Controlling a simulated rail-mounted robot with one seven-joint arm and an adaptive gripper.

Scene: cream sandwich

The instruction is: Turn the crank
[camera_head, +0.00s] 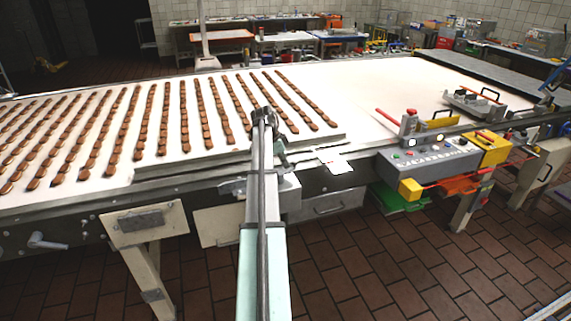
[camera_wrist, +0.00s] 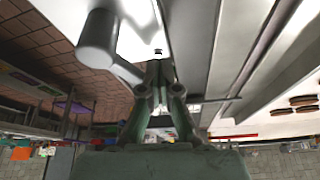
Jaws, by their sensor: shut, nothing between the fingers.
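In the wrist view a grey crank (camera_wrist: 97,42), with a thick round knob and a thinner arm, is at the upper left. Its arm runs down and right toward my gripper (camera_wrist: 158,68). My gripper's green-grey fingers are together with nothing between them. The fingertips are close to the end of the crank's arm; I cannot tell if they touch.
The long conveyor (camera_head: 370,95) carries rows of brown sandwiches (camera_head: 165,115) on its left half; its right half is bare. A control box (camera_head: 430,155) with a red lever stands right of my arm. A grey lever (camera_head: 46,241) is at the far left. The brick floor is open.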

